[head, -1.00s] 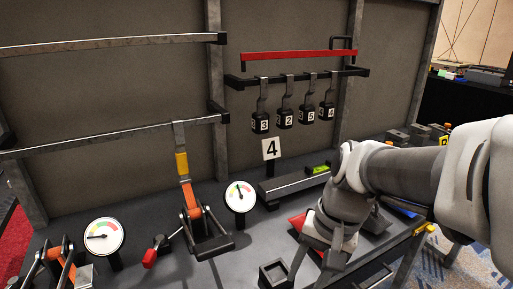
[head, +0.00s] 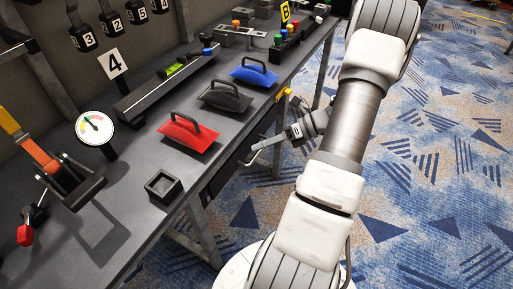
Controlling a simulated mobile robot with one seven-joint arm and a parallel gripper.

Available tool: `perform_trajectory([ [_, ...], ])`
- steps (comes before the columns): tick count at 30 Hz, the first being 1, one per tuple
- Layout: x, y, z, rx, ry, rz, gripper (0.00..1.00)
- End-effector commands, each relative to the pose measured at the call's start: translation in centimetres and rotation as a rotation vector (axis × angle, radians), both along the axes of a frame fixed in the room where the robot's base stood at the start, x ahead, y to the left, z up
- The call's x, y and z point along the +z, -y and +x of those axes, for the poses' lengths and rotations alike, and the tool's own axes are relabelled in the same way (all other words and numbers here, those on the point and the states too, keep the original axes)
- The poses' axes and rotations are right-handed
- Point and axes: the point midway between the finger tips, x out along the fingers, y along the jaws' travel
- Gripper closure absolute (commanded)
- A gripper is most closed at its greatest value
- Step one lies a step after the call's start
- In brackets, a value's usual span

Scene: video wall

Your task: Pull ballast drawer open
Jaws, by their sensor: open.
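The drawer (head: 222,178) is a dark front set under the bench's front edge, left of my gripper, and it looks shut. My gripper (head: 258,150) is beside this front, below the bench top, with a pale finger reaching left towards it. The jaws are open. A thin light bar shows near the fingertip; I cannot tell whether it is the drawer's handle or a part of my gripper, nor whether they touch.
On the bench above stand red (head: 188,132), black (head: 226,96) and blue (head: 254,72) handled blocks and a small open black box (head: 163,187). A yellow piece (head: 284,97) sits at the bench edge. Patterned carpet (head: 440,190) lies clear at the right.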

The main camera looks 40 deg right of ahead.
Motion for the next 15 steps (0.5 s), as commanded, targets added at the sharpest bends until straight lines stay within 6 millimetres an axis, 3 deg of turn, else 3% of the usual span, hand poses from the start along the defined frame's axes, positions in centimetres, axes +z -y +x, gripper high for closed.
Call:
perform_trajectory([
  [1, -1.6, 1.6, -0.8, -0.104, -0.038, 0.079, 0.53],
  [7, -6.9, 6.9, -3.7, -0.475, -0.155, 0.386, 0.53],
  [15, -11.5, 10.5, -7.0, -0.761, -0.22, 0.672, 0.53],
])
